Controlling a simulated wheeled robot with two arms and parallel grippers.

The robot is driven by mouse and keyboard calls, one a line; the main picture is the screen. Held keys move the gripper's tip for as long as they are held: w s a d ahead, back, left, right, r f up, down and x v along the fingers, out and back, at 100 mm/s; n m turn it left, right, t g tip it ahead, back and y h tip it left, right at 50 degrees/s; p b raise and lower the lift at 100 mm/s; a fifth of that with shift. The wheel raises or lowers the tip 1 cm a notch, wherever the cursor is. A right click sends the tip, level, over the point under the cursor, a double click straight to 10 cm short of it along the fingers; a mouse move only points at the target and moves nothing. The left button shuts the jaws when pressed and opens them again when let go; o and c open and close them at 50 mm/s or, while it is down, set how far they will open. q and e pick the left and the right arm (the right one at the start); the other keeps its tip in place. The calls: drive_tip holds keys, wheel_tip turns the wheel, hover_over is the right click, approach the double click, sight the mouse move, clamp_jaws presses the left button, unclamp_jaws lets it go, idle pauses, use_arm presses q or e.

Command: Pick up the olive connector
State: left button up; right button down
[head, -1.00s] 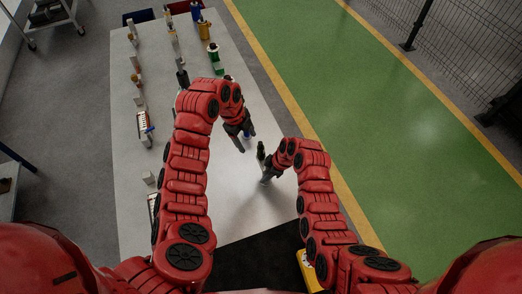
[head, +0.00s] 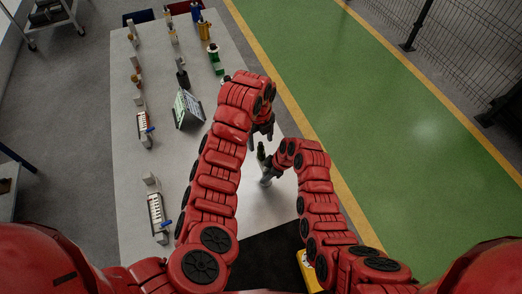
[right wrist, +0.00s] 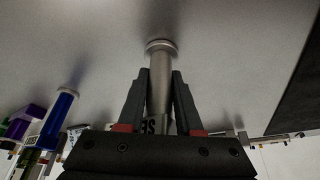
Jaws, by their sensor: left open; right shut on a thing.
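The olive connector (head: 261,151) stands roughly upright near the table's right side, with a dark olive upper end and a grey lower body. My right gripper (head: 270,170) is shut on it. In the right wrist view, both fingers of my right gripper (right wrist: 159,103) clasp the grey body (right wrist: 160,75), which has dark lettering and a flanged end; its olive end is out of sight there. I cannot tell whether the flanged end touches the table. My left gripper (head: 262,134) is open and empty, just above and beside the connector's upper end.
The grey table (head: 155,60) carries a tilted display (head: 188,108), a white rack (head: 157,213) and another rack (head: 144,126). Green (head: 214,53), yellow (head: 205,30) and blue (head: 196,12) connectors stand far back. A black mat (head: 265,262) lies at the near edge.

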sight(261, 147)
use_arm(q)
drive_tip(key=shift+w+d+f, duration=0.1)
drive_tip(key=shift+w+f, duration=0.05)
drive_tip(key=shift+f, duration=3.3)
clamp_jaws()
